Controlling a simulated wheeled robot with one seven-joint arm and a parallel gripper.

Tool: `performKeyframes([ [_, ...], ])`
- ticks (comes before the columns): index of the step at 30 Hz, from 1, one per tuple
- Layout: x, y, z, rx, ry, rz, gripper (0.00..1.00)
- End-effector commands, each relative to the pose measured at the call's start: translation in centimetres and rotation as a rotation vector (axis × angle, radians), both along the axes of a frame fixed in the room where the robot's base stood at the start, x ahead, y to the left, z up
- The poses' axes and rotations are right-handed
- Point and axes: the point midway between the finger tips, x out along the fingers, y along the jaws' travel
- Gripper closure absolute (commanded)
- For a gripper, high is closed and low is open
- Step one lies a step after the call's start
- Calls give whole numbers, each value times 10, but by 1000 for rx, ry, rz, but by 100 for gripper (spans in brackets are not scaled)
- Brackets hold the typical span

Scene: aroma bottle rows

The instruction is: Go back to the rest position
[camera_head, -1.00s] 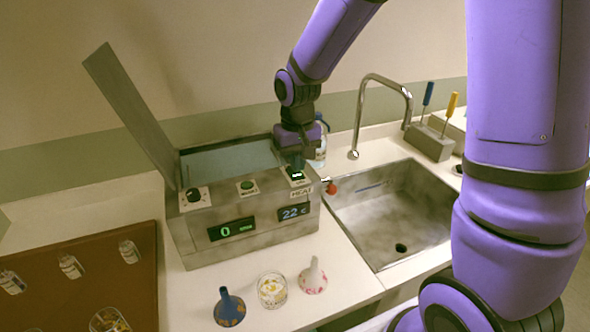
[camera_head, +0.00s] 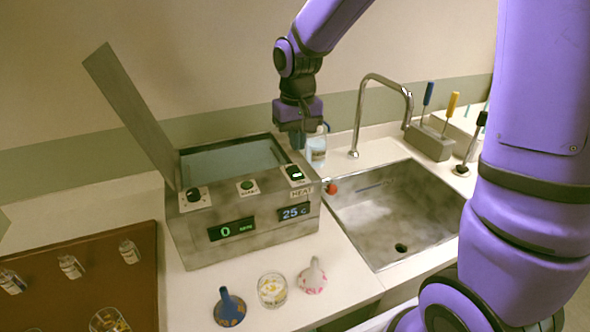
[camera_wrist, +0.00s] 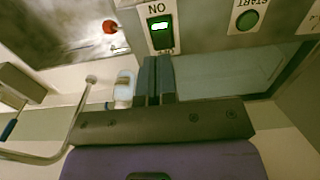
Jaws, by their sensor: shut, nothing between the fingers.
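My gripper (camera_head: 298,138) is above the back right corner of the metal bath machine (camera_head: 245,240), apart from its panel, fingers pointing down. In the wrist view my gripper (camera_wrist: 153,60) shows its two fingers together and empty. They point toward the heat switch (camera_wrist: 160,32), whose lit green face shows beside ON. The same heat switch (camera_head: 295,173) is at the right of the machine's top panel. The machine's lid (camera_head: 128,110) stands open. Its displays read 0 and 25 C.
A sink (camera_head: 395,220) with a tall faucet (camera_head: 360,110) lies to the right. A brown tray (camera_head: 85,285) with vials is at left.

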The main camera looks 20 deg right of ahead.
Motion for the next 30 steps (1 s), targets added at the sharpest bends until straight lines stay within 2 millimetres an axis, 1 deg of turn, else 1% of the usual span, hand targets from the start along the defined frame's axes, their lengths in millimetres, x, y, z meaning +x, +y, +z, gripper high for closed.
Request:
performKeyframes([
  [10, 0, 0, 0, 0, -1, 0, 100],
  [14, -5, -3, 8, -2, -15, 0, 100],
  [17, -16, -8, 24, -5, -43, 0, 100],
  [20, -32, -15, 43, -8, -80, -2, 100],
  [24, -56, -24, 68, -12, -133, -1, 100],
  [30, -94, -37, 97, -15, -208, -3, 100],
])
